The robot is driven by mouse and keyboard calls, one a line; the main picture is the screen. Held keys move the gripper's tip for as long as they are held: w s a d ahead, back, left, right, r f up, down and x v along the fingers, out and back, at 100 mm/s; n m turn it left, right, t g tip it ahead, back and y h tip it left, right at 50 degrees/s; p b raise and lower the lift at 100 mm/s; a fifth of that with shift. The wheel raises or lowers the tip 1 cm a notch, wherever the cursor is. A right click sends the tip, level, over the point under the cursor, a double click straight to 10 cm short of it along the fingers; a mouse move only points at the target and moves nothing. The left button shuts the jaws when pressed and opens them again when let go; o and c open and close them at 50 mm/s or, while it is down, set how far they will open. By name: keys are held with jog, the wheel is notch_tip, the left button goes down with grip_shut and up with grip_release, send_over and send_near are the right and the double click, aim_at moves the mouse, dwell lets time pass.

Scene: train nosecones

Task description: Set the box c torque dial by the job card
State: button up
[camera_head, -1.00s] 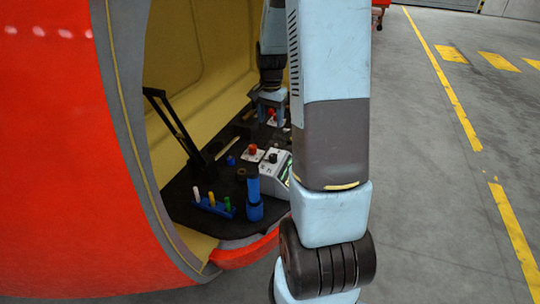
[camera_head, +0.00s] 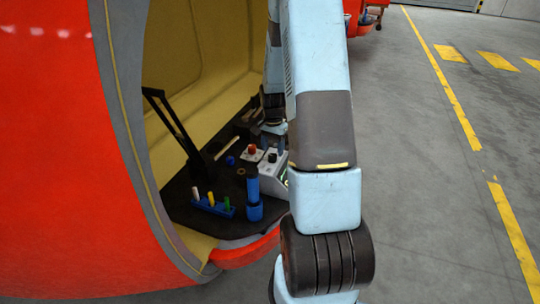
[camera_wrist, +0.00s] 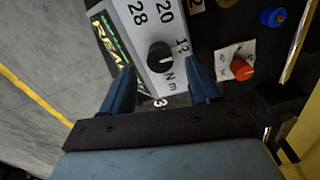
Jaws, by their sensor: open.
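A white box with a black dial (camera_wrist: 160,57) shows in the wrist view. Its face (camera_wrist: 136,22) is printed with 28, 20, a partly readable number and "N m". A display with green markings and partly visible lettering (camera_wrist: 106,38) is beside it. My gripper (camera_wrist: 162,84) is open, with its two blue fingers either side of the dial and slightly below it; contact cannot be told. In the head view the box (camera_head: 274,178) stands at the right of the black deck, partly hidden by my arm. The dial's exact setting is unclear. I cannot identify a job card.
A red knob (camera_wrist: 242,67) on a white plate sits right of the box, with a blue knob (camera_wrist: 272,17) beyond it. A blue holder (camera_head: 214,207) with coloured pegs and a blue cylinder (camera_head: 254,200) stand at the deck's front. The red shell (camera_head: 60,150) encloses the left side.

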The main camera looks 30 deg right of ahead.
aim_at(273, 155)
jog(key=shift+f, duration=1.65)
